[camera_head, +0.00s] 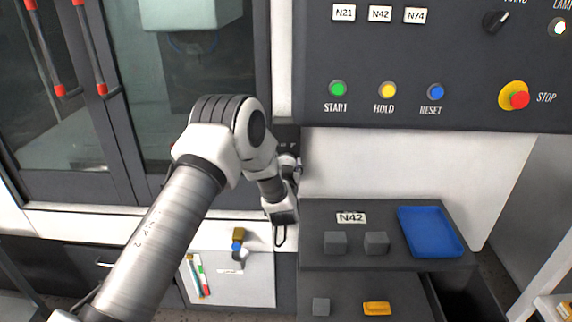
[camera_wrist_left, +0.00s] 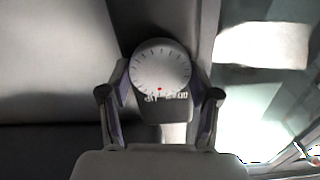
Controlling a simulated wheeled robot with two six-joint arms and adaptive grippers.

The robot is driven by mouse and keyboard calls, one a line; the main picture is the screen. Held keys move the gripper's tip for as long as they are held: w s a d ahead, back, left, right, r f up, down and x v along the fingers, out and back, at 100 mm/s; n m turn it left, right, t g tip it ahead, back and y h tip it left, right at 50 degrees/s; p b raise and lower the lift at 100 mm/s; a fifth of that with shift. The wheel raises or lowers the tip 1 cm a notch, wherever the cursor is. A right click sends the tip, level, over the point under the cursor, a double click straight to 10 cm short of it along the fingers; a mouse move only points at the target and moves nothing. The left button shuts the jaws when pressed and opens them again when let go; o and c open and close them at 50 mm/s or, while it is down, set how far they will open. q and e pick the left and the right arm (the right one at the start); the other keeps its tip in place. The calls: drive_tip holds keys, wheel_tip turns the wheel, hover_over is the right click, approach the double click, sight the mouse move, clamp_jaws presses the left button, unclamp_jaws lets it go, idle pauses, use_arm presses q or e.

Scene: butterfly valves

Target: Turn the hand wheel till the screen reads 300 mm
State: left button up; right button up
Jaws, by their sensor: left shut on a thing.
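The hand wheel (camera_wrist_left: 160,64) shows in the left wrist view as a round pale knob with tick marks around its face and a red dot near its lower edge. My left gripper (camera_wrist_left: 160,76) is shut on it, one finger on each side. In the head view my left gripper (camera_head: 289,168) is at the machine front, below a dark unit (camera_head: 287,134) with small faint marks. My arm and gripper hide most of the wheel there. No readable mm value shows in either view. My right gripper is not in view.
A control panel (camera_head: 430,65) with START, HOLD, RESET and STOP buttons hangs above right. Below it a dark shelf (camera_head: 320,255) holds grey blocks (camera_head: 376,243), an N42 label and a blue tray (camera_head: 430,231). A yellow piece (camera_head: 376,308) lies lower. Glass doors with red-ended handles are left.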

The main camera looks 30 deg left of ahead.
use_arm(q)
drive_tip(key=m, duration=0.5)
drive_tip(key=shift+d, duration=0.1)
drive_tip(key=m+p, duration=0.1)
drive_tip(key=m, duration=0.5)
drive_tip(key=shift+w+d+f, duration=0.1)
drive_tip(key=shift+m, duration=0.3)
drive_tip(key=o, duration=1.1)
drive_tip(key=v, duration=1.2)
